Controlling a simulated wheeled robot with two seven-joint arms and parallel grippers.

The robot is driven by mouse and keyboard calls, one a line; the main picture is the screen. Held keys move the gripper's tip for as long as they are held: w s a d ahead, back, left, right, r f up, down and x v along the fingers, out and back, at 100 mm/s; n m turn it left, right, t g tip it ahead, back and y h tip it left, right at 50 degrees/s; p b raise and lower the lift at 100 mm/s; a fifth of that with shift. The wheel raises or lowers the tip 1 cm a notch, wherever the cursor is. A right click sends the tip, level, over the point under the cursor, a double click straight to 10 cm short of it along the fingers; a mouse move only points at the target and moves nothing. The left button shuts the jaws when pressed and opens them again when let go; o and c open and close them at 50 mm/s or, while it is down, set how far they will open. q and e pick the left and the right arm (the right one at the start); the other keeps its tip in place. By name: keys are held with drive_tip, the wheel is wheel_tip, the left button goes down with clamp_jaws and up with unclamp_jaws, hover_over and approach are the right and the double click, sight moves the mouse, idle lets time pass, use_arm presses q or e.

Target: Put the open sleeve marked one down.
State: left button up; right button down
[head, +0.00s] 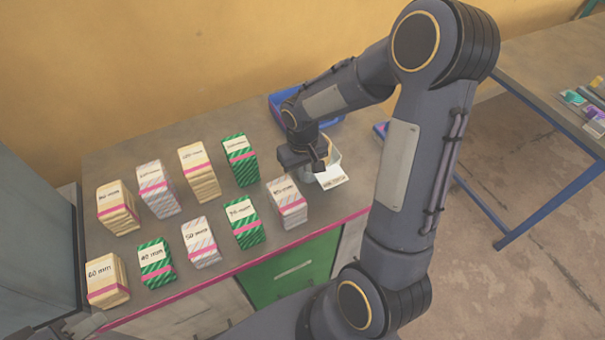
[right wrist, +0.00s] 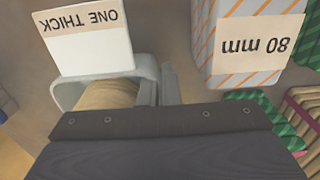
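The open sleeve (head: 335,158) is a pale, open-ended holder with a white tag (head: 332,177) at its front. In the right wrist view the tag (right wrist: 90,45) reads "ONE THICK" upside down, and a round beige piece (right wrist: 105,94) shows inside the sleeve (right wrist: 68,94). My right gripper (head: 316,163) is at the sleeve's left side in the head view. Its fingers (right wrist: 158,88) are close together on the sleeve's wall. Any gap beneath the sleeve cannot be made out. My left gripper (head: 82,325) is partly visible at the bottom left corner, and its fingers are unclear.
Several banded plate stacks with mm labels stand in two rows on the grey table (head: 255,258). The nearest, a striped 80 mm stack (head: 288,207), is just left of the sleeve; it also shows in the right wrist view (right wrist: 252,50). A blue tray (head: 285,97) is behind.

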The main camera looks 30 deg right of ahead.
drive_tip(key=shift+f, duration=0.85)
drive_tip(key=shift+f, duration=0.15)
drive_tip(key=c, duration=1.6)
unclamp_jaws()
drive_tip(key=shift+c, duration=0.2)
